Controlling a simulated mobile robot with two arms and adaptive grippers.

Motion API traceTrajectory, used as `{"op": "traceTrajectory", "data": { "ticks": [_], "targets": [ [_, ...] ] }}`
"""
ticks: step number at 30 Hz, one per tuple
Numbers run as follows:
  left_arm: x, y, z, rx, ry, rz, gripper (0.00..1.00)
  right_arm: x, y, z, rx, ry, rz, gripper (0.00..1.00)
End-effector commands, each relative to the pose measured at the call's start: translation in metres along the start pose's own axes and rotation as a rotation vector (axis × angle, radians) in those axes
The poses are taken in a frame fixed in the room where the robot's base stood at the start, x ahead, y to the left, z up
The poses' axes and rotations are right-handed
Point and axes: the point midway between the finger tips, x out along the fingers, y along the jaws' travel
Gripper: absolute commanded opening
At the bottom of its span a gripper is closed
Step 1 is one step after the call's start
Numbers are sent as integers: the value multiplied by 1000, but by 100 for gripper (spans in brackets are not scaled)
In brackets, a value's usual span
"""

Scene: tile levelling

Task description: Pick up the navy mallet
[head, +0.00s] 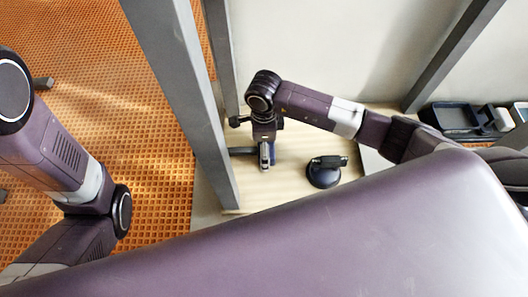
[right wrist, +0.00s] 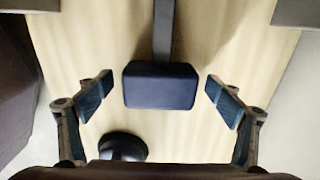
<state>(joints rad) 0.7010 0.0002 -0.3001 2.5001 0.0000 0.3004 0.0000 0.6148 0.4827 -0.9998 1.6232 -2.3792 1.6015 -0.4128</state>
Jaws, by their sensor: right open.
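The navy mallet lies on the pale wooden board (head: 290,195). In the right wrist view the mallet's navy block head (right wrist: 160,87) is at the middle, and its dark grey handle (right wrist: 163,32) runs up to the top edge. My right gripper (right wrist: 158,92) is open, with one finger on each side of the head and a gap on both sides. In the head view my right gripper (head: 267,158) points down over the mallet and hides most of its head; the dark handle (head: 240,151) sticks out to the left. My left gripper is out of view.
A black round suction cup with a handle (head: 323,175) stands right of my right gripper. Grey posts (head: 180,90) rise left of the board. Dark trays (head: 455,118) are at the far right. Orange grating floor (head: 100,100) lies to the left.

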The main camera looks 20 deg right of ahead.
Motion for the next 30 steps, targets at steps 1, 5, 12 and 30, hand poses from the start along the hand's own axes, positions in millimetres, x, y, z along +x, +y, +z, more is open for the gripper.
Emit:
{"op": "traceTrajectory", "data": {
  "ticks": [1,5,12,30],
  "targets": [
    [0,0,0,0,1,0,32,0,0,0,0,0,0,86],
    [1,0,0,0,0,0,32,-1,0,0,0,0,0,86],
    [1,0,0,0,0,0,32,-1,0,0,0,0,0,62],
    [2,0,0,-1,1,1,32,-3,-1,0,1,-1,-2,24]
  ]
}}
